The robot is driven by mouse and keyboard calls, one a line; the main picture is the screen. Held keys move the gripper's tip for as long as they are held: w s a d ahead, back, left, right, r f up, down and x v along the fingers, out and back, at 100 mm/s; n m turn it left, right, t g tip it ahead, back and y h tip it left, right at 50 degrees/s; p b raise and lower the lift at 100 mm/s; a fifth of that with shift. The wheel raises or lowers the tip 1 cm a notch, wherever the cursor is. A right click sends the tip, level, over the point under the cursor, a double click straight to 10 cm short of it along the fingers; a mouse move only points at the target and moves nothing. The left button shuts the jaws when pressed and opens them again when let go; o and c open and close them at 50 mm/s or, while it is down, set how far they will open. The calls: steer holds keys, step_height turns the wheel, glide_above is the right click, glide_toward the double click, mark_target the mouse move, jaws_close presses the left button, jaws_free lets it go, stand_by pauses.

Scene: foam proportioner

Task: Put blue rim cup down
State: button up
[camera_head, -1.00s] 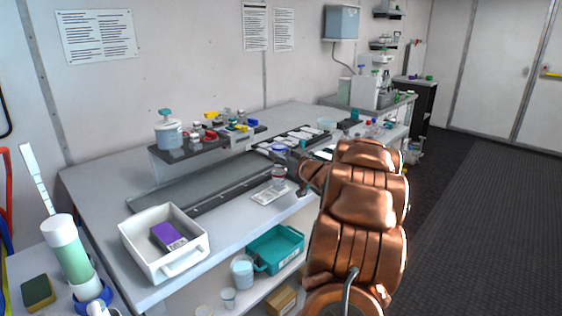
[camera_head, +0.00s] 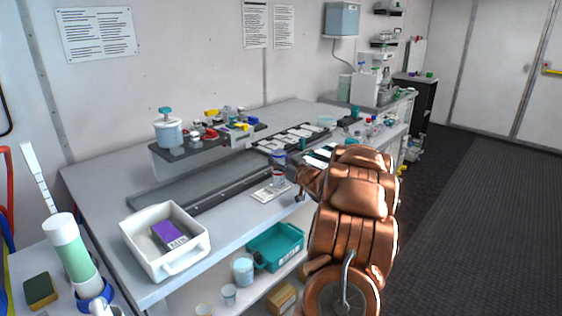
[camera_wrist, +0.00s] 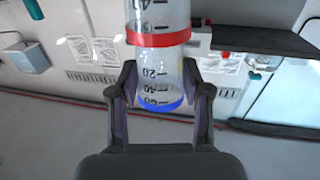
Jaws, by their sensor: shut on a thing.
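The blue rim cup (camera_wrist: 161,89) is clear, with dark graduation marks, and sits between the two fingers of my gripper (camera_wrist: 160,80). My gripper is shut on it. In the wrist view its blue rim is toward my palm, and beyond it is a clear cup with a red rim (camera_wrist: 158,38). In the head view the blue rim cup (camera_head: 279,157) appears directly above the red rim cup (camera_head: 279,177), roughly in line with it. I cannot tell whether it rests in that cup or hovers over it. My fingers are mostly hidden there by my arm.
A white label card (camera_head: 270,191) lies by the red rim cup near the bench front. A white tray (camera_head: 137,253) with a purple box stands at the left. A raised dark shelf (camera_head: 177,153) with several small items is behind. Bare worktop (camera_head: 100,190) lies behind the tray.

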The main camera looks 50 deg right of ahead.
steer(key=shift+f, duration=0.55)
steer(key=o, duration=1)
steer(key=shift+r, duration=0.15)
steer(key=shift+r, duration=0.3)
steer(key=shift+s+r, duration=0.2)
steer(key=shift+r, duration=0.1)
steer(key=b+v, duration=0.1)
steer(key=v, duration=1)
steer(key=shift+s+a, duration=0.15)
steer(key=shift+s, duration=0.15)
